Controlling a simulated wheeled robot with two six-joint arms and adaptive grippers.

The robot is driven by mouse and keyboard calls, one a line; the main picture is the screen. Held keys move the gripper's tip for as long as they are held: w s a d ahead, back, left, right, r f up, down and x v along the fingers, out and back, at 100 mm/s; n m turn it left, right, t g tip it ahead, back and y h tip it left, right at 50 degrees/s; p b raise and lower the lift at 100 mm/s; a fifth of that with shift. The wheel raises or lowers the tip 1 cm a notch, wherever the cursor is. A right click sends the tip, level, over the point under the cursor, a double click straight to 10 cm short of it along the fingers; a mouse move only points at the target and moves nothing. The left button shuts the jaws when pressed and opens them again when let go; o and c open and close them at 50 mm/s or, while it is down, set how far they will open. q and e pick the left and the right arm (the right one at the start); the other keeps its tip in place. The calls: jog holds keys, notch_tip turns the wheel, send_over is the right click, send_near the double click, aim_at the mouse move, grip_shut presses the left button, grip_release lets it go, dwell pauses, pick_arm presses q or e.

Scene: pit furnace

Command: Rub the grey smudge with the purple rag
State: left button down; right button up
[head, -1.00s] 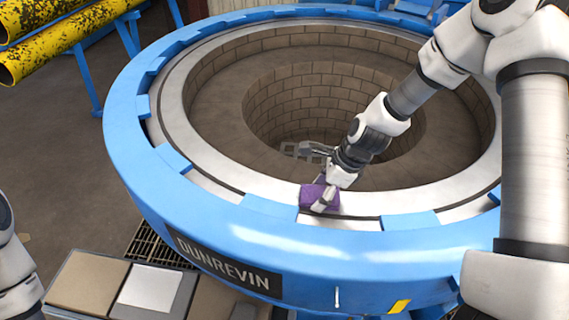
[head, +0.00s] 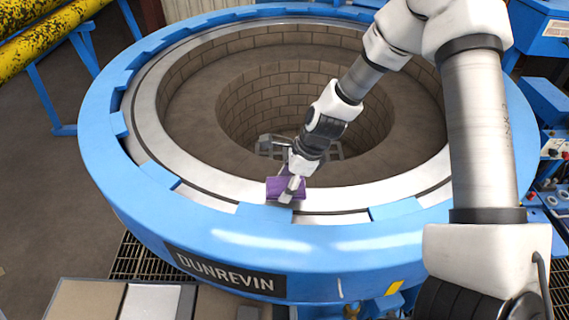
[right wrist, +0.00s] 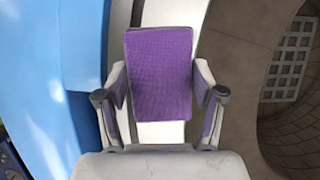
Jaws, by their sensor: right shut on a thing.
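The purple rag (head: 284,187) is held at the front rim of the round furnace (head: 200,205). My right gripper (head: 293,190) is shut on the rag from above. In the right wrist view the rag (right wrist: 160,75) shows as a flat purple patch between the two fingers of the gripper (right wrist: 160,110), over the pale metal ring and dark groove. I cannot tell whether it touches the ring. The grey smudge is not visible in either view; the rag or gripper may hide it. My left gripper is not in view.
Yellow pipes (head: 50,45) stand at the upper left. Flat panels (head: 150,302) lie at the front left.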

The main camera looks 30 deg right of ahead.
notch_tip(320, 180, up, 2)
jog(key=shift+d+p, duration=0.1)
jog(key=shift+p, duration=0.4)
jog(key=shift+w+a+r, duration=0.1)
jog(key=shift+a+r, duration=0.05)
jog(key=shift+r, duration=0.3)
jog(key=shift+w+a+r, duration=0.1)
jog(key=shift+a+r, duration=0.05)
jog(key=shift+r, duration=0.3)
jog(key=shift+s+r, duration=0.1)
jog(key=shift+r, duration=0.15)
jog(key=shift+s+d+r, duration=0.1)
jog(key=shift+d, duration=0.2)
jog(key=shift+a, duration=0.2)
